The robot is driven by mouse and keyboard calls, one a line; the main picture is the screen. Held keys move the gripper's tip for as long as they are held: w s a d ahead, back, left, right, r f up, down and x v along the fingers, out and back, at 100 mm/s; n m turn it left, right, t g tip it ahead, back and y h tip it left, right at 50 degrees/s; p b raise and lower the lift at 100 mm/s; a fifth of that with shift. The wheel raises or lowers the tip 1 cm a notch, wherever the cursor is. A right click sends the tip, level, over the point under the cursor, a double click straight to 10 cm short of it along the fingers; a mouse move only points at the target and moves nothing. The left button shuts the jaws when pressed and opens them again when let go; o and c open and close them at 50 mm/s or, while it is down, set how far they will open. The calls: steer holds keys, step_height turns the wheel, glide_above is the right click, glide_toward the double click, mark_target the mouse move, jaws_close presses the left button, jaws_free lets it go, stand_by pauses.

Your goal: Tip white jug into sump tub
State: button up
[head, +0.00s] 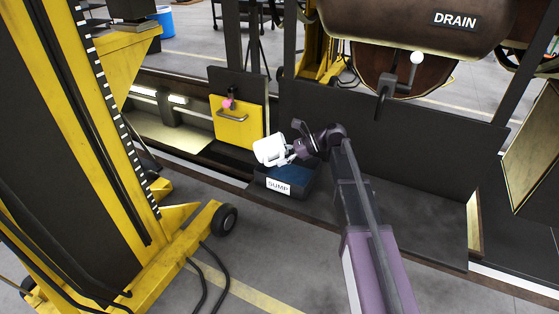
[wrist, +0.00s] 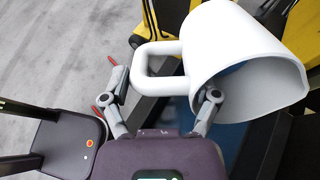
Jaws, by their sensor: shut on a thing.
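The white jug (head: 270,150) is held above the sump tub (head: 276,188), a dark box with a SUMP label and blue inside. My gripper (head: 292,152) is shut on the jug at its handle side. In the wrist view the jug (wrist: 245,60) is tilted onto its side, its open mouth toward the lower right and its handle between my gripper's fingers (wrist: 160,100). A little blue shows inside the mouth; I cannot tell whether it is liquid or the tub behind. Blue of the tub (wrist: 232,138) shows below the jug.
A yellow panel with a handle (head: 238,122) stands behind the tub. A yellow lifting column (head: 105,130) with a wheeled foot stands at left. A brown tank marked DRAIN (head: 415,25) hangs at upper right. The dark ledge (head: 420,215) right of my arm is clear.

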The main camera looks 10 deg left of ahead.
steer(key=shift+w+d+r+g+y+b, duration=0.1)
steer(key=shift+d+g+y+b, duration=0.15)
steer(key=shift+y+b, duration=0.95)
steer(key=shift+d+g+y+b, duration=0.15)
steer(key=shift+d+y+b, duration=0.4)
steer(key=shift+b, duration=1.1)
steer(key=shift+w+d+r+g+y+b, duration=0.1)
steer(key=shift+d+r+g+y+b, duration=0.1)
steer(key=shift+y+b, duration=0.6)
steer(key=shift+d+r+g+y+b, duration=0.15)
steer(key=shift+y+b, duration=0.4)
steer(key=shift+b, duration=0.3)
stand_by(0.8)
steer(key=shift+a+r+p, duration=0.15)
steer(key=shift+a+p, duration=0.05)
steer(key=shift+p, duration=0.25)
steer(key=shift+a+t+h+p, duration=0.3)
steer(key=shift+t+h+p, duration=0.15)
steer(key=shift+h+p, duration=0.6)
steer(key=shift+a+h+p, duration=0.15)
steer(key=shift+h+p, duration=0.2)
steer(key=shift+p, duration=0.45)
steer(key=shift+f+h, duration=0.3)
steer(key=shift+f, duration=0.1)
steer(key=shift+a+r+h+p, duration=0.2)
steer(key=shift+h+p, duration=0.3)
steer(key=shift+p, duration=0.8)
